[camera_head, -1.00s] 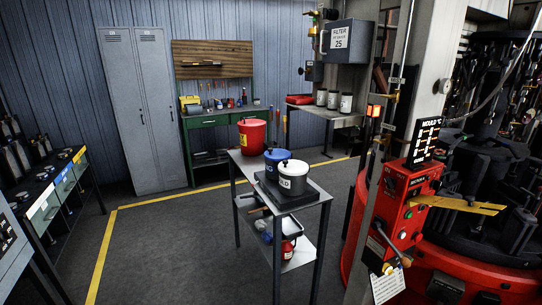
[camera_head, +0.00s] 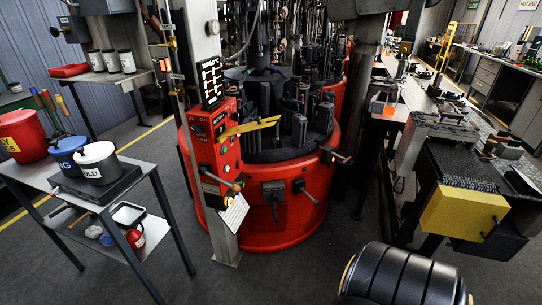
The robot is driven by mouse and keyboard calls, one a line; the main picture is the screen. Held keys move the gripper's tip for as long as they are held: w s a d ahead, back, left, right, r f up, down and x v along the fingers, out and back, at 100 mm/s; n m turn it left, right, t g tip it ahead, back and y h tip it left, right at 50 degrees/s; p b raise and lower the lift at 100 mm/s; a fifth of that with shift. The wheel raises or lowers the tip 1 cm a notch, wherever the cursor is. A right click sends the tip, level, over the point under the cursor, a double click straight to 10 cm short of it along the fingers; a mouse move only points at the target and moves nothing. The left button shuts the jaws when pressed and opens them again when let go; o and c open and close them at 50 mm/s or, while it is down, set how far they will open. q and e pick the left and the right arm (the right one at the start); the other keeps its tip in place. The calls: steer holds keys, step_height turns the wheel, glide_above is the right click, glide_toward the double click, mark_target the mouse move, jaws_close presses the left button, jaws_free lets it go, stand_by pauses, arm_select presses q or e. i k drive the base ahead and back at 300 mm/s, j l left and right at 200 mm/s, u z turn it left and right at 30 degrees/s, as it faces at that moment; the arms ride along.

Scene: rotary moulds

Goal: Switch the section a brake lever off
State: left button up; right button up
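The red round machine base (camera_head: 262,235) carries black moulds and stands in the middle. Two dark levers on grey plates sit on the base front: a left one (camera_head: 275,204) and a right one (camera_head: 307,192). Another lever (camera_head: 338,155) is at the rim. I cannot read which one is the section a brake lever. Neither gripper is in view.
A metal trolley (camera_head: 148,165) with red, blue and white pots stands on the left. A black machine with a yellow block (camera_head: 463,213) stands on the right. Dark floor (camera_head: 270,275) in front of the red base is clear.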

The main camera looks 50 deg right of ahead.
mark_target(316, 202)
steer(key=z, duration=1.95)
